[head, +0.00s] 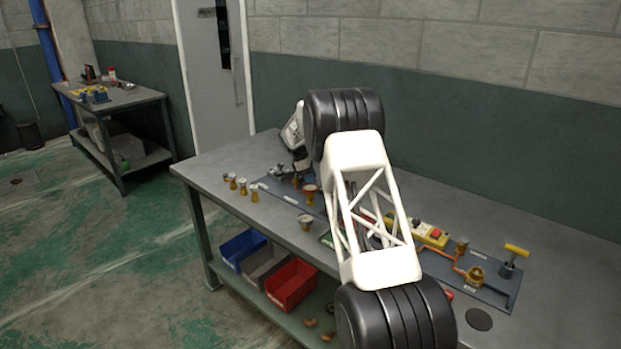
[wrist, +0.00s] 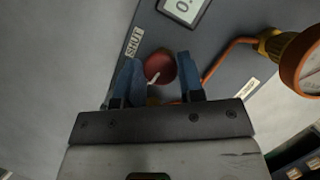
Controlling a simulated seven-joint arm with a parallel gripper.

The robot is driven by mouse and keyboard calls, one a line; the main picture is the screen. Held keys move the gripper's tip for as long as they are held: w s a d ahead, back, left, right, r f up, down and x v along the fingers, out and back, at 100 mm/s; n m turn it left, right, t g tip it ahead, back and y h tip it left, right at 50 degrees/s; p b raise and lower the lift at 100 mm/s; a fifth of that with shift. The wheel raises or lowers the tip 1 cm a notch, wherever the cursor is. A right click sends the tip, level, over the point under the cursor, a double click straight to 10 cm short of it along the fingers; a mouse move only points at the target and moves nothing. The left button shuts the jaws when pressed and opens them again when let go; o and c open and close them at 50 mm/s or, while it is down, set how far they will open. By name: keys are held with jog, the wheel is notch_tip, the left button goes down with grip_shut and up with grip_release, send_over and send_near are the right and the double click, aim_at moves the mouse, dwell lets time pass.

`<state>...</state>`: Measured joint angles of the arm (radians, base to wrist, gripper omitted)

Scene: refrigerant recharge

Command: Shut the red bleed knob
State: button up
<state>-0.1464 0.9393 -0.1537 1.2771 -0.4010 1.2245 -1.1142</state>
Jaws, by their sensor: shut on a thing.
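The red bleed knob (wrist: 161,65) sits on a grey-blue panel (wrist: 222,50) in the wrist view. A short white pointer on it points to the lower left. A white label reading SHUT (wrist: 135,42) lies to the knob's upper left, off the pointer's line. My gripper (wrist: 157,60) has its blue fingers on either side of the knob and is shut on it. In the head view my gripper (head: 298,165) is low over the far left part of the bench panel, and my arm hides the knob there.
In the wrist view, a display (wrist: 186,8) is above the knob and an orange-rimmed gauge (wrist: 303,68) stands to the right. In the head view, several brass fittings (head: 243,187) stand on the bench (head: 215,165) left of the panel. A yellow-handled valve (head: 513,255) is at right.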

jog(key=m, duration=0.2)
jog(key=m+g, duration=0.1)
jog(key=m, duration=0.1)
jog(key=shift+w+g+y, duration=0.1)
jog(key=shift+g+y, duration=0.2)
jog(key=shift+y, duration=0.1)
jog(key=m+g, duration=0.1)
jog(key=m, duration=0.3)
jog(key=shift+y, duration=0.4)
jog(key=m+g+y, duration=0.1)
jog(key=m, duration=0.3)
jog(key=shift+w+d, duration=0.1)
jog(key=shift+m+y, duration=1)
jog(key=shift+m, duration=1.2)
jog(key=o, duration=0.9)
jog(key=shift+d, duration=0.1)
jog(key=shift+r, duration=0.1)
